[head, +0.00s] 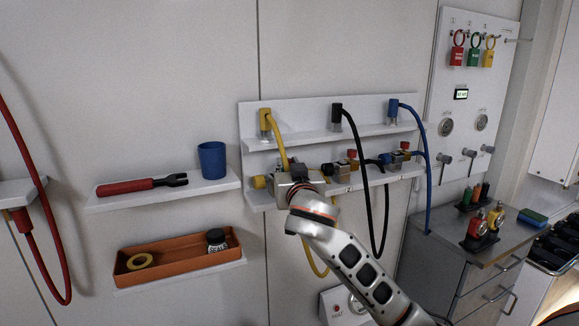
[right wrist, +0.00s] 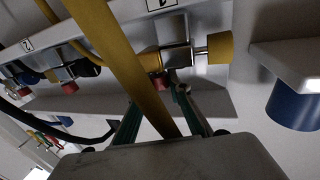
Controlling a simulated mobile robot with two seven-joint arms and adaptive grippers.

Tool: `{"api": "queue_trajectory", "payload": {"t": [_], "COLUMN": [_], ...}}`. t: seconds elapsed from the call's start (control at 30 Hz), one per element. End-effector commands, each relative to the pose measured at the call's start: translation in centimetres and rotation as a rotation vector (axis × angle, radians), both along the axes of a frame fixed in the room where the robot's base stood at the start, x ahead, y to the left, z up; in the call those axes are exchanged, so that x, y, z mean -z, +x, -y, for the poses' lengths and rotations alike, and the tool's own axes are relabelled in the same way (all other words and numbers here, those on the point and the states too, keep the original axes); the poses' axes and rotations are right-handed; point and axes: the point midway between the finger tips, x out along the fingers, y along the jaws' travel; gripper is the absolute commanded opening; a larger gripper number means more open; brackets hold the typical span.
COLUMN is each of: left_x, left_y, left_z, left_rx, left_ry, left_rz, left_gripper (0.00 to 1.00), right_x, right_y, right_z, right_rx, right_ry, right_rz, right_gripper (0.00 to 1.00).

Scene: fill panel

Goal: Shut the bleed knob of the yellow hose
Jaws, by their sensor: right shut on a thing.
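The yellow hose (head: 278,140) hangs from its fitting on the upper shelf and passes behind my right gripper (head: 297,180). In the right wrist view the hose (right wrist: 118,55) runs diagonally across the fingers. Behind it is a metal valve block (right wrist: 177,57) with a yellow end knob (right wrist: 220,47). A small red bleed knob (right wrist: 158,83) sits under the block, between the fingertips of my right gripper (right wrist: 163,95). The gripper is shut on this knob; the hose partly covers the grip. In the head view the gripper hides the knob. My left gripper is not in view.
Black (head: 358,150) and blue (head: 424,150) hoses hang to the right, with similar valve blocks on the lower shelf (head: 345,186). A blue cup (head: 212,160) and a red-handled tool (head: 140,186) lie on the left shelf. An orange tray (head: 170,268) is below.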

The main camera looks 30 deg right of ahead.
Motion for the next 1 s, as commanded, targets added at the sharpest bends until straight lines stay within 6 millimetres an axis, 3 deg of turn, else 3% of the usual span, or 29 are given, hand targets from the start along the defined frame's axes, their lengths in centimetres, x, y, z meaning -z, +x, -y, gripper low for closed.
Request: {"api": "queue_trajectory", "payload": {"t": [0.37, 0.63, 1.0], "left_x": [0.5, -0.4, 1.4], "left_y": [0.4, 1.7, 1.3], "left_z": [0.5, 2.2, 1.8], "left_rx": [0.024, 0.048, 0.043], "left_ry": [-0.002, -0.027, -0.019], "left_rz": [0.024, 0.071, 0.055], "left_gripper": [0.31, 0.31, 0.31], "right_x": [0.4, 0.3, 0.1], "right_y": [0.3, 0.4, 0.5], "right_z": [-0.6, -0.7, -0.7], "right_rx": [0.255, 0.402, 0.499], "right_ry": [0.005, 0.000, -0.002], "right_rz": [-0.002, 0.002, 0.005], "right_gripper": [0.00, 0.00, 0.00]}}
